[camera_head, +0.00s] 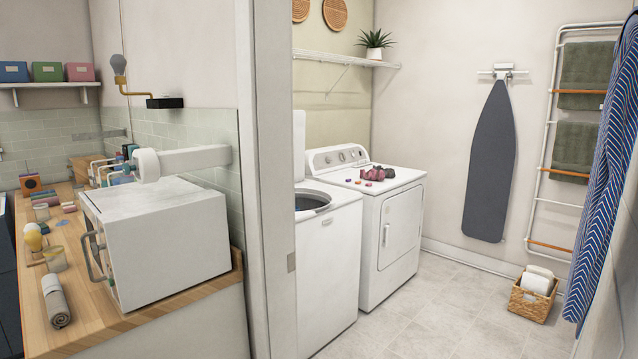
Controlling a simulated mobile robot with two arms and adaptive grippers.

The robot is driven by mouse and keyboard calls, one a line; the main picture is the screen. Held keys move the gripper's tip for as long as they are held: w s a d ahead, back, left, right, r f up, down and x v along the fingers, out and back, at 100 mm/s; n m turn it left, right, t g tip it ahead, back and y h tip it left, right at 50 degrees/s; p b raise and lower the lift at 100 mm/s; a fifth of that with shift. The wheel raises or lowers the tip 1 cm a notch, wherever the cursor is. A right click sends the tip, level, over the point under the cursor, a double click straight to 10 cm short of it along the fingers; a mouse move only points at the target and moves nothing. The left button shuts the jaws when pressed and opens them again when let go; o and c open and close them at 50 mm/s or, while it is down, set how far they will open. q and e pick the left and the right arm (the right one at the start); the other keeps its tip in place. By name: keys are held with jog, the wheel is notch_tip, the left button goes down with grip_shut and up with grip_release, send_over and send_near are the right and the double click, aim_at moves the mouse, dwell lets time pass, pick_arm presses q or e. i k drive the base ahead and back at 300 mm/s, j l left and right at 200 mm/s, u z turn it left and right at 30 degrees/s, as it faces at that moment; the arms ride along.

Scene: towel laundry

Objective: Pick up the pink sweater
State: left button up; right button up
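No garment that I can clearly make out as a pink sweater shows. A small crumpled dark pink or maroon bundle (371,173) lies on top of the white dryer (391,238), beyond the doorway. It is too small to tell what it is. Neither of my grippers is in view.
An open-topped white washer (331,262) stands left of the dryer. A door frame (275,180) divides the laundry room from a wooden counter (85,328) with a white microwave (160,242). A wicker basket (531,304) sits on the right. The tiled floor (450,310) is clear.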

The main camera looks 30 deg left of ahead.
aim_at(372, 174)
jog(key=i+u, duration=0.3)
jog(key=i, duration=0.15)
jog(key=i+l+u, duration=0.1)
jog(key=i+u, duration=0.15)
jog(key=i, duration=0.2)
jog(key=i+l+u, duration=0.3)
jog(key=i+l, duration=0.2)
jog(key=i, duration=0.2)
jog(key=i+l, duration=0.2)
jog(key=i, duration=0.25)
jog(key=i+l, duration=0.15)
jog(key=i, duration=0.25)
jog(key=i+l, duration=0.2)
jog(key=i, duration=0.2)
jog(key=u, duration=0.05)
